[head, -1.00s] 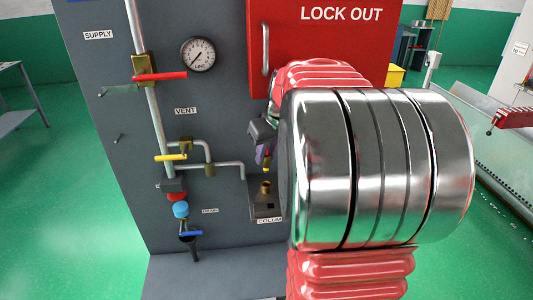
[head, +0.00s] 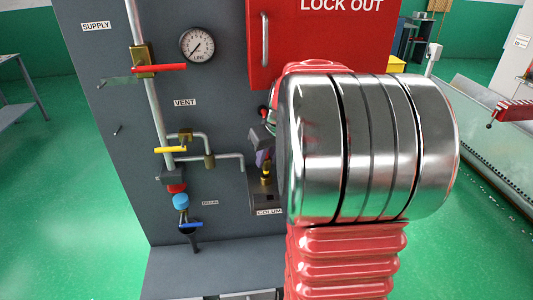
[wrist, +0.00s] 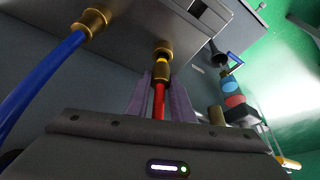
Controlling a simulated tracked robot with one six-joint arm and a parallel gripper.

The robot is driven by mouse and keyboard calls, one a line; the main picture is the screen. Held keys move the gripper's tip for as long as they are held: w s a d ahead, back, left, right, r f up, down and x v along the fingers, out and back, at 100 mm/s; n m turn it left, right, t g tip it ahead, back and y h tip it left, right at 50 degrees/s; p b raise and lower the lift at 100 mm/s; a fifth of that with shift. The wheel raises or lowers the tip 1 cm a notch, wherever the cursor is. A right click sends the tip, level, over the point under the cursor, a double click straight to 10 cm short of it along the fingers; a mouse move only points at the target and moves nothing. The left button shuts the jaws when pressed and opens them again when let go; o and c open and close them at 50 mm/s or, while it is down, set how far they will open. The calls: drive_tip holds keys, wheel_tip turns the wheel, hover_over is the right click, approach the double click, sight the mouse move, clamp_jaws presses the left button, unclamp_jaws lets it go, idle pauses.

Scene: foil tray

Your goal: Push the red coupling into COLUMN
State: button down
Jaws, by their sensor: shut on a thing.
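The red coupling (wrist: 158,98) is a red hose end with a brass and yellow nose in the wrist view. My gripper (wrist: 160,86) has its purple fingers shut on it. The coupling's nose meets the brass stub (wrist: 162,47) of COLUMN, in line with it. I cannot tell whether it is fully seated. In the head view my gripper (head: 263,157) is just above the COLUMN label (head: 269,212), partly hidden by my arm.
A blue hose (wrist: 45,80) ends in a brass fitting on the same bracket, beside the red one. Left on the panel are a yellow valve handle (head: 170,150), a red handle (head: 160,68), a gauge (head: 197,44) and a blue-handled drain valve (head: 190,224). A red LOCK OUT box (head: 320,35) is above.

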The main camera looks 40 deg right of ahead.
drive_tip(key=shift+f, duration=0.7)
drive_tip(key=shift+f, duration=0.55)
idle(0.3)
drive_tip(key=c, duration=1.5)
unclamp_jaws()
drive_tip(key=shift+o, duration=0.2)
drive_tip(key=shift+s+r, duration=0.1)
drive_tip(key=v, duration=1.3)
drive_tip(key=shift+r, duration=0.25)
drive_tip(key=shift+s, duration=0.2)
